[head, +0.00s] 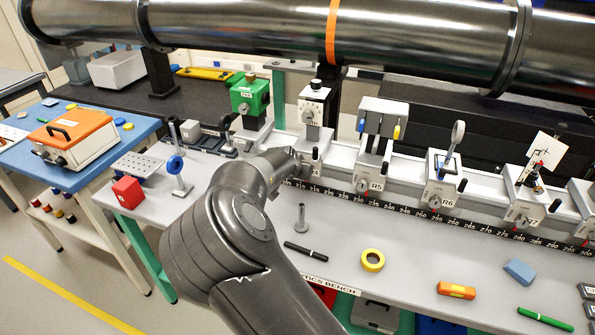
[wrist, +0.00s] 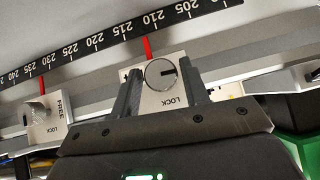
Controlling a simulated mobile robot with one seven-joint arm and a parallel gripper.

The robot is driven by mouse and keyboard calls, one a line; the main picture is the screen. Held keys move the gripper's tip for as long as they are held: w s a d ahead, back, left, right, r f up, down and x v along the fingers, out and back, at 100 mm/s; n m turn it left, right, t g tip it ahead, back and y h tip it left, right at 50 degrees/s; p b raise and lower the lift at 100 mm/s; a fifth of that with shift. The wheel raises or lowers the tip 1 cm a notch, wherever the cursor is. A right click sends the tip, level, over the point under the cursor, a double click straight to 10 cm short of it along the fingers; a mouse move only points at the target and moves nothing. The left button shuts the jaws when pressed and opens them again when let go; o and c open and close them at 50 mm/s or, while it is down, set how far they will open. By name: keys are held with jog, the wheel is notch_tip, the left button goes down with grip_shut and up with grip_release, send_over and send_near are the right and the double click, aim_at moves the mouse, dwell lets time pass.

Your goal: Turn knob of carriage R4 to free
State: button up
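The R4 carriage (head: 313,110) is the pale block on the rail, between the green carriage and R5. Its knob is hidden behind my arm in the head view. In the wrist view, a round grey knob (wrist: 159,73), apparently R4's, sits on a white plate (wrist: 150,103) marked LOCK. A dark mark shows on the right half of the knob's face. My gripper (wrist: 161,80) is open, one finger on each side of the knob, with narrow gaps showing. The right finger covers the plate's right side; no FREE label shows there. My gripper's fingers are hidden in the head view.
The R5 carriage (head: 377,150) stands close by on the right; its plate (wrist: 62,118) shows FREE and LOCK. The green carriage (head: 250,95) is on the other side. A large pipe (head: 270,22) crosses above.

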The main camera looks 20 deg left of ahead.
jog(key=shift+o, duration=1.1)
jog(key=shift+r, duration=0.1)
jog(key=shift+s, duration=0.1)
jog(key=v, duration=1)
jog(key=shift+s+r, duration=0.2)
jog(key=shift+r, duration=0.05)
jog(key=shift+d, duration=0.15)
